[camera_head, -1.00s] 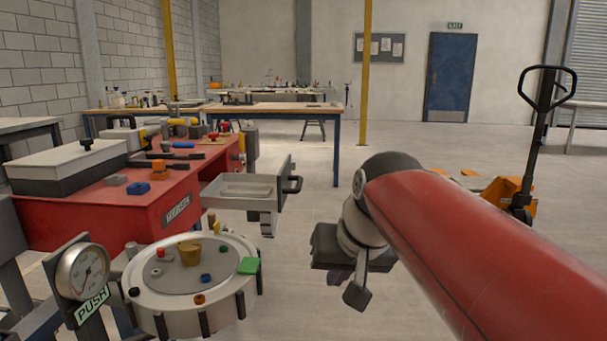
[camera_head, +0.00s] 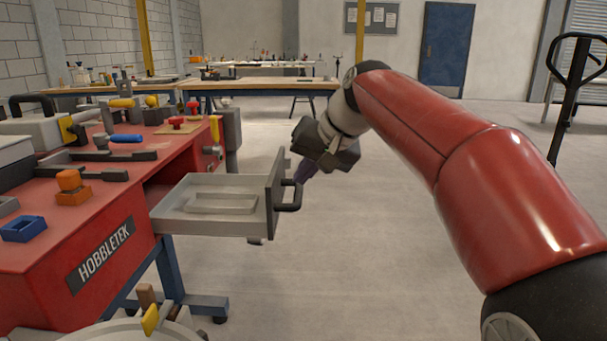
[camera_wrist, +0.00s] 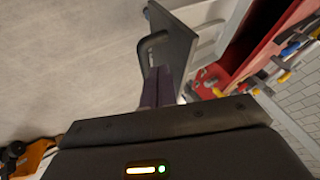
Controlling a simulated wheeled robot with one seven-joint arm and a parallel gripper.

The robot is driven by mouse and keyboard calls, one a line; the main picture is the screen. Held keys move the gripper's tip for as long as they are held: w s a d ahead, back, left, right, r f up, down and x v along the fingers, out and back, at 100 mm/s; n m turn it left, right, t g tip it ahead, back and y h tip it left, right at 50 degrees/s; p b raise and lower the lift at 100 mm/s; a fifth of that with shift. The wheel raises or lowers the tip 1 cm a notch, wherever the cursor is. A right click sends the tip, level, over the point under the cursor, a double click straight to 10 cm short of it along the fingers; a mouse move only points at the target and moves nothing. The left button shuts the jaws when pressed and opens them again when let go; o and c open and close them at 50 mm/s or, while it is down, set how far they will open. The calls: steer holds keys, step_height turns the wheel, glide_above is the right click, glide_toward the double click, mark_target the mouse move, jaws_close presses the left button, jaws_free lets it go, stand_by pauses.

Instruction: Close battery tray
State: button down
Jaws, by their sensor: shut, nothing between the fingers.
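The battery tray (camera_head: 180,222) is a grey open drawer standing out from the right side of the red bench. Its dark front panel carries a black bar handle (camera_head: 291,195). The tray's front panel (camera_wrist: 172,45) and handle also show in the wrist view. My gripper (camera_head: 303,172) is shut and empty, with purple fingers. In the head view it appears just above and right of the handle. In the wrist view the fingers (camera_wrist: 155,88) point toward the front panel beside the handle. I cannot tell whether they touch it.
The red bench (camera_head: 60,245) marked HOBBLETEK holds a blue block (camera_head: 23,229), an orange block (camera_head: 72,187) and several tools. A round pale table (camera_head: 140,330) stands at the near edge. A pallet truck (camera_head: 575,95) stands at the right. The floor right of the tray is clear.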

steer(key=x, duration=0.7)
steer(key=shift+a+f+b, duration=0.2)
steer(key=shift+f+b, duration=0.1)
steer(key=shift+f, duration=0.05)
steer(key=shift+w, duration=0.1)
